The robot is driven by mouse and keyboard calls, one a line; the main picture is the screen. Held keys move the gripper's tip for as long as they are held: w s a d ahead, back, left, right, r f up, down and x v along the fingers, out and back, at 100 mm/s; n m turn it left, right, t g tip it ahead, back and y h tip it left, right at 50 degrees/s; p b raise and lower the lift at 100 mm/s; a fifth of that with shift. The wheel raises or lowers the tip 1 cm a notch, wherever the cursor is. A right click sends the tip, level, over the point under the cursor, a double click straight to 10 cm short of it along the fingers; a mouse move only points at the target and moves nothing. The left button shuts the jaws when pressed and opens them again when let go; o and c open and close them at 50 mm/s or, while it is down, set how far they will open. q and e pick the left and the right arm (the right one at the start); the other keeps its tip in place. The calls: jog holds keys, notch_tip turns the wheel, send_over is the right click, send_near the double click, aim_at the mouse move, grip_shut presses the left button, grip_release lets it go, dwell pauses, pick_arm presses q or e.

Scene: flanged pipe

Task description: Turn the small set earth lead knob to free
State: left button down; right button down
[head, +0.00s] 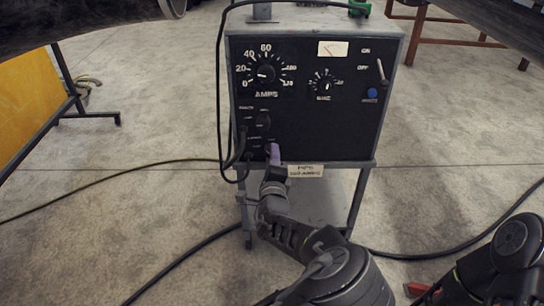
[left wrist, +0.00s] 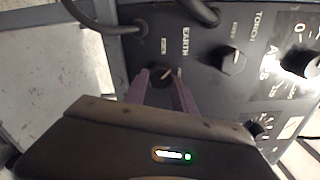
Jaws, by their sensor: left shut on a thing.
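The small set (head: 305,110) is a grey box with a black front panel on a stand, facing me. Its earth lead knob (left wrist: 164,74) is a small dark knob beside the EARTH lettering in the left wrist view. My left gripper (head: 273,153) reaches up to the lower left of the panel. Its purple fingertips also show in the left wrist view (left wrist: 161,82), one on each side of the knob and shut on it. In the head view the gripper mostly hides the knob. Its exact pointer setting is hard to read. My right gripper is not in view.
Near the gripper are a larger torch knob (left wrist: 232,62) and dark leads (head: 221,120) plugged into the panel's left. The large amps dial (head: 266,73) is higher up. Cables cross the concrete floor. A yellow panel (head: 28,90) stands at the left.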

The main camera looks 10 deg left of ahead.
pick_arm(q)
jog(key=n, duration=0.9)
jog(key=shift+r+p, duration=0.15)
jog(key=shift+p, duration=0.15)
dwell(0.3)
jog(key=c, duration=1)
grip_release()
jog(key=shift+c, duration=0.2)
jog(key=shift+s, duration=0.1)
jog(key=p+v, duration=0.2)
jog(key=v, duration=0.5)
jog(key=shift+s, duration=0.35)
